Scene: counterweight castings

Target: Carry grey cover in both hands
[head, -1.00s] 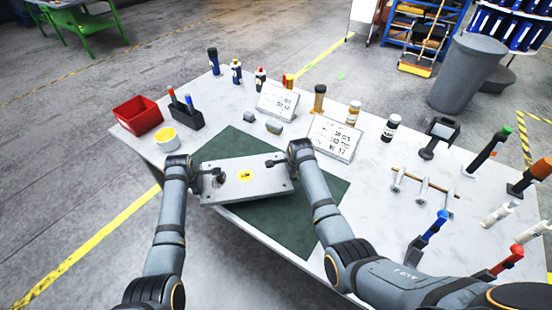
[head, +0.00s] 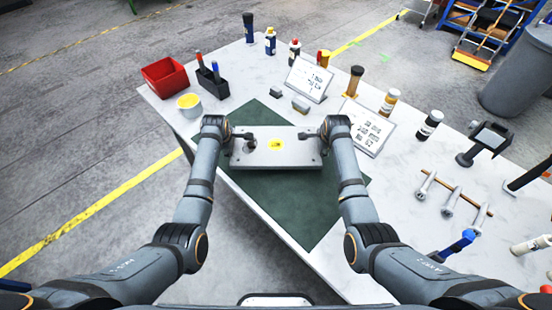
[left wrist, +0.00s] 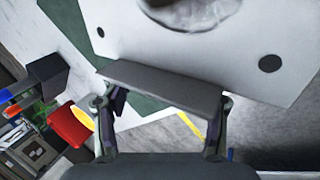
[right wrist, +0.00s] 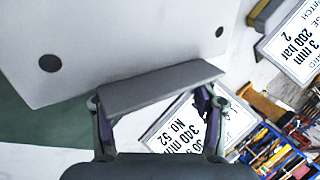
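The grey cover (head: 283,158) is a flat light plate with a yellow label on top, roughly level above the green mat in the head view. My left gripper (head: 240,139) is at its left end and my right gripper (head: 317,136) at its right end. In the left wrist view the fingers (left wrist: 160,100) are closed on the two ends of a grey bar at the cover's edge. The right wrist view shows the same hold with the right fingers (right wrist: 158,98). The cover's underside is hidden.
The green mat (head: 305,215) lies on the white table (head: 400,215). A red bin (head: 165,75), a yellow-topped pot (head: 189,105) and a black holder (head: 213,83) stand at left. Sign boards (head: 366,128) stand behind. Bolts on a rod (head: 452,195) lie at right.

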